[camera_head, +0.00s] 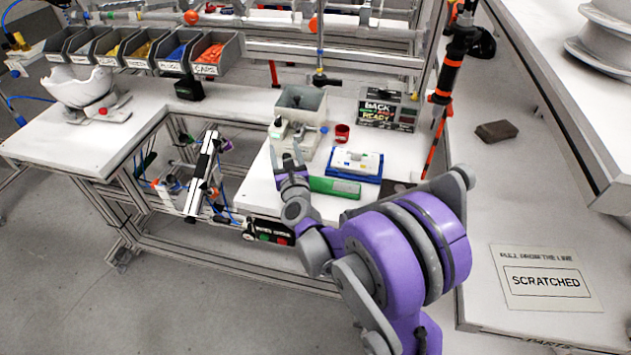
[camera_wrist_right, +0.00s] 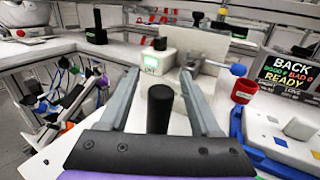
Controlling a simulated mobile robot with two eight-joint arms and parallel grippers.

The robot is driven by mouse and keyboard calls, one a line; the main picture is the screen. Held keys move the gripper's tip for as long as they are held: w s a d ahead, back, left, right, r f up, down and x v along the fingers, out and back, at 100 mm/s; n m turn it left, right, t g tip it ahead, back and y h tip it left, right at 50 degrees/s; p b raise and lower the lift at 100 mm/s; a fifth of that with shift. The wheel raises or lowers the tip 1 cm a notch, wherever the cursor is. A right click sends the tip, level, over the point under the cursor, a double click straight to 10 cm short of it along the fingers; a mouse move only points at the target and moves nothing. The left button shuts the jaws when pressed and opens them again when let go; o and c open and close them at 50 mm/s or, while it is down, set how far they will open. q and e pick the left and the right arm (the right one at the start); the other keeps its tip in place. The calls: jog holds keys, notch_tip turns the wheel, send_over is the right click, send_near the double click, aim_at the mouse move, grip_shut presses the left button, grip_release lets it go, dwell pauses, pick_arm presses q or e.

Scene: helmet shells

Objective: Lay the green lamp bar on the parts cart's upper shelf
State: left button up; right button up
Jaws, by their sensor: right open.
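The green lamp bar (camera_head: 335,186) lies on the white workbench (camera_head: 258,190), in front of a blue tray. My right gripper (camera_head: 291,160) is just left of the bar's left end, open and apart from it. In the right wrist view my open fingers (camera_wrist_right: 162,82) have a dark upright cylinder (camera_wrist_right: 160,108) showing between them; I cannot tell its distance. The bar cannot be made out there. A white surface with "PARTS" on its front edge (camera_head: 535,340) is at the right, with a higher white shelf (camera_head: 540,50) beyond. My left gripper is not in view.
A red cup (camera_head: 342,133), a small machine (camera_head: 298,115) and a "BACK READY" display (camera_head: 388,110) stand behind. The right surface carries a "SCRATCHED" sign (camera_head: 545,280) and a brown block (camera_head: 496,131), with free room between.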

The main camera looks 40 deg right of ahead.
grip_shut()
dwell(1.3)
